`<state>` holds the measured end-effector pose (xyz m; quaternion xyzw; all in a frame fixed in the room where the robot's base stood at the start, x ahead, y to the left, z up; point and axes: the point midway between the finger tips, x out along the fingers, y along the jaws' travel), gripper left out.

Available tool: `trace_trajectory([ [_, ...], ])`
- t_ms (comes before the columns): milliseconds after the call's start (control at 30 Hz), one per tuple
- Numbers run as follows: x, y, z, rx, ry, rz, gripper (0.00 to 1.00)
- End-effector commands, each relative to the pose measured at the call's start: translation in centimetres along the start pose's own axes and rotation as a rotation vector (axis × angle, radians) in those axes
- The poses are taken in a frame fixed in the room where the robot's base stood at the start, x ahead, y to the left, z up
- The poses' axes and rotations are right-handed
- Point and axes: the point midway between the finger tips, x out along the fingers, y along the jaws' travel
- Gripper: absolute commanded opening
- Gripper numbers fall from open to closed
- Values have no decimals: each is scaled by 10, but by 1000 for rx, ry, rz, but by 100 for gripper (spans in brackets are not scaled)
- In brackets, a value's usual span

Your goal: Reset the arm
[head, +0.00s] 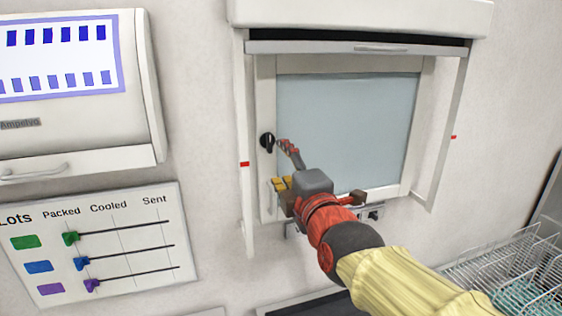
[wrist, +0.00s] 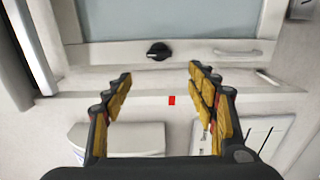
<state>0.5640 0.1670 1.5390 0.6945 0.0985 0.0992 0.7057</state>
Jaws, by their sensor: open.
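My gripper (head: 281,165) is in front of the lower left part of a wall cabinet (head: 265,90) with a pale blue-grey panel (head: 345,125). Its fingers are spread and nothing is between them. In the wrist view the gripper (wrist: 160,74) also shows open, with yellow pads on both fingers. A black knob (head: 267,140) is on the cabinet's frame, close to one fingertip. In the wrist view the knob (wrist: 158,52) appears just beyond the gap between the fingertips, apart from them. My arm reaches in from the lower right.
A raised shutter (head: 360,47) tops the cabinet, with side walls jutting out. At the left are a white cabinet (head: 80,160) with a handle and a lots board (head: 130,275) with sliders. A wire rack (head: 490,265) stands at the lower right. A pale handle (wrist: 238,52) shows beside the knob.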

Motion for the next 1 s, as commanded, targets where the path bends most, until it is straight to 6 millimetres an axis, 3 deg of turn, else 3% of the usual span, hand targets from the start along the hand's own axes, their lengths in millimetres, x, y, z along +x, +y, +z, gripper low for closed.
trace_trajectory([
  [300, 0, 0, 0, 14, 0, 0, 58],
  [467, 0, -15, -3, 179, 6, -55, 58],
  [633, -17, -88, -13, 527, -28, -295, 58],
  [767, -54, -149, -14, 800, -139, -493, 58],
  [867, -94, -194, -5, 1002, -285, -623, 58],
  [1000, -165, -254, 16, 1258, -566, -749, 58],
])
